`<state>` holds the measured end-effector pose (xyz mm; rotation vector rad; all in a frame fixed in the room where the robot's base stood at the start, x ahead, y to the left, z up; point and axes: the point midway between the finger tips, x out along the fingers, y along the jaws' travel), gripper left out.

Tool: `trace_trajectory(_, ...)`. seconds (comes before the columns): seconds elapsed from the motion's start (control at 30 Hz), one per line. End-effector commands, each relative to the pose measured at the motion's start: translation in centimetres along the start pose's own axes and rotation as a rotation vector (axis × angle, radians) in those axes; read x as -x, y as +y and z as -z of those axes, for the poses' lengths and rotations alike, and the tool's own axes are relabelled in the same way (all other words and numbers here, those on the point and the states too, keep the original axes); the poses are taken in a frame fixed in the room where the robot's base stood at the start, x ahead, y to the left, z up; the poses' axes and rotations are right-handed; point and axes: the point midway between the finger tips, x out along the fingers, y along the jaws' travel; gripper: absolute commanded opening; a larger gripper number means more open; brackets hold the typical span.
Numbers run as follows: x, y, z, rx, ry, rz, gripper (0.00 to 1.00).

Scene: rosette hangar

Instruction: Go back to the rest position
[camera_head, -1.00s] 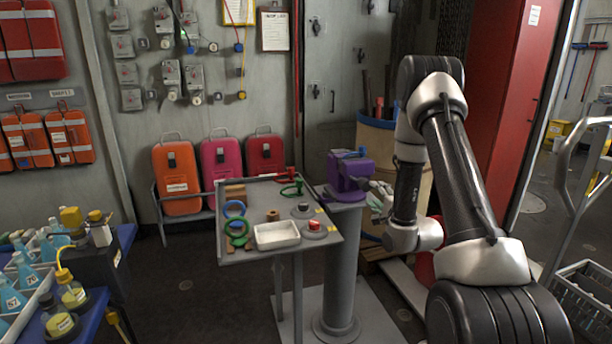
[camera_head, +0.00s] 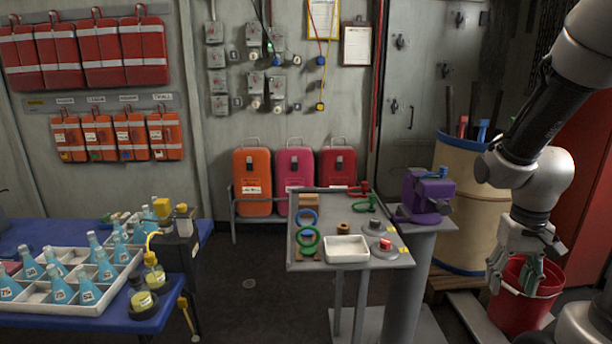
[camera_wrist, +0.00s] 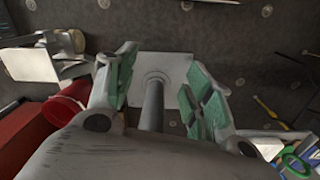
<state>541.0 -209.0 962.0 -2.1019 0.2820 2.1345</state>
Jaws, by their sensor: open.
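My gripper (camera_head: 517,280) hangs at the right of the head view, pointing down in front of a red bucket (camera_head: 540,308). Its fingers are apart with nothing between them. In the wrist view my gripper (camera_wrist: 160,95) shows two green-padded fingers spread wide, with the grey post and base plate (camera_wrist: 155,72) of a stand seen beyond the gap. My arm comes down from the top right corner of the head view.
A grey tray table (camera_head: 310,268) holds rings, a white dish (camera_head: 346,249) and small parts. A purple vise (camera_head: 425,197) stands on a pedestal beside it. A blue table (camera_head: 160,318) with flasks is at left. Dark floor (camera_head: 250,305) between is clear.

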Motion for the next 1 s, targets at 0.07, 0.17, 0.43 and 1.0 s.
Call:
trace_trajectory(0.07,3.4,-0.6,-2.7,0.06,-0.002,0.008,0.52)
trace_trajectory(0.17,6.8,-1.3,-5.8,0.118,0.014,0.022,0.52)
trace_trajectory(0.43,13.6,-2.8,-8.9,0.179,0.273,0.065,0.52)
trace_trajectory(1.0,15.9,-3.4,-9.4,0.214,0.388,0.083,0.52)
